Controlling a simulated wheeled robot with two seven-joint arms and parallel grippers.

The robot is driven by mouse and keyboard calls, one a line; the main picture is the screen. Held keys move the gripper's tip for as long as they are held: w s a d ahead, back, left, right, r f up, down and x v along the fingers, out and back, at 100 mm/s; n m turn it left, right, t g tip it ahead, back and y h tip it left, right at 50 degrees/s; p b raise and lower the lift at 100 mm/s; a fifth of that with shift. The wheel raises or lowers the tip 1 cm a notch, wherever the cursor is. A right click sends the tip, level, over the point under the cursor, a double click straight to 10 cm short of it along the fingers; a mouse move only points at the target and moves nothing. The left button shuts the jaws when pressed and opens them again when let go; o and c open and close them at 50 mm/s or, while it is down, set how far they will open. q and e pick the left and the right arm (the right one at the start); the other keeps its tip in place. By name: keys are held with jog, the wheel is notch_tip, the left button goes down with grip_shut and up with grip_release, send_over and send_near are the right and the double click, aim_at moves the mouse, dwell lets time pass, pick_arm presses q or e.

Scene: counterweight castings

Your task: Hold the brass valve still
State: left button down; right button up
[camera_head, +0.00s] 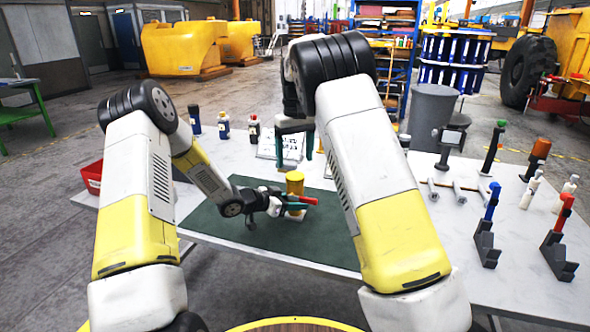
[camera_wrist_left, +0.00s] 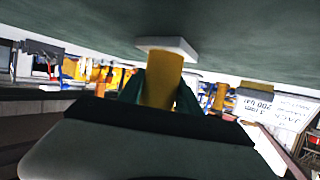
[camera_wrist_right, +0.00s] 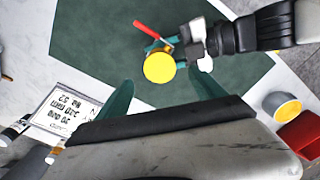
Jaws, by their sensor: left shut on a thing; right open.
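The brass valve (camera_head: 294,183) is a yellow cylinder on a white base with a red handle (camera_head: 309,200), upright on the dark green mat (camera_head: 215,232). My left gripper (camera_head: 284,201) comes from the left and is shut on it. In the left wrist view, the valve (camera_wrist_left: 160,82) lies between the two teal fingers, its white base against the mat. My right gripper (camera_head: 293,160) is open and empty, pointing down behind the valve. In the right wrist view, the valve's round yellow top (camera_wrist_right: 159,67) shows beyond its spread fingers. My left gripper partly hides the valve body.
A printed sheet (camera_wrist_right: 72,108) lies behind the mat. Several small bottles (camera_head: 224,126) stand at the back left. A red bin (camera_head: 92,177) is at the left edge. Tool stands (camera_head: 487,243) and loose metal parts (camera_head: 467,193) occupy the right side. The mat's front left is clear.

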notch_tip(320, 180, up, 6)
dwell(0.4)
pick_arm(q)
jog(key=c, duration=0.7)
grip_release()
jog(key=shift+c, duration=0.2)
jog(key=v, duration=0.8)
